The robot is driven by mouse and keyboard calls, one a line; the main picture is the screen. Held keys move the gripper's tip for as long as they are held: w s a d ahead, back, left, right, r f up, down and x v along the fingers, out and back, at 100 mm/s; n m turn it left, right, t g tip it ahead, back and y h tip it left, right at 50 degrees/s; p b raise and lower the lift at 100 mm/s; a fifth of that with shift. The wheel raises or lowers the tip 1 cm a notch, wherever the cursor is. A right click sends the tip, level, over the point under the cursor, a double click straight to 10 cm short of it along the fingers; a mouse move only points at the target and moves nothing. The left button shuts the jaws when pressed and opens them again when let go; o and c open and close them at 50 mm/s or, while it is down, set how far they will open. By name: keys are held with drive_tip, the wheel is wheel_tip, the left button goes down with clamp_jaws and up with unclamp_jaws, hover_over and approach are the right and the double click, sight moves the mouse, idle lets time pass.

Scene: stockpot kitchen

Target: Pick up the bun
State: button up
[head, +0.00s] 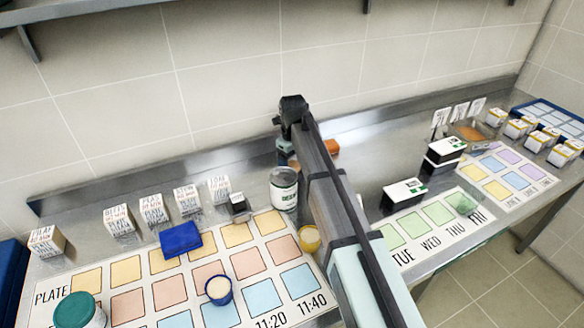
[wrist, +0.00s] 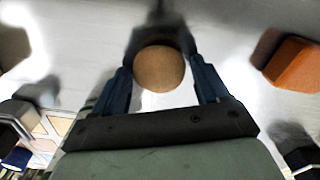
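The bun (wrist: 160,70), round and brown, is in the middle of the wrist view, between the two fingers of my gripper (wrist: 160,75). The fingers are spread, and a gap shows between the bun and each finger. A dark shadow lies just beyond the bun on the pale steel counter.
An orange block (wrist: 293,65) lies to the right of the bun; it also shows behind my arm in the head view (head: 332,146). A white can (head: 284,190) stands left of my arm. A yellow cup (head: 309,239) and a blue cloth (head: 181,238) are nearer the front.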

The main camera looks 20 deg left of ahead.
drive_tip(key=c, duration=0.8)
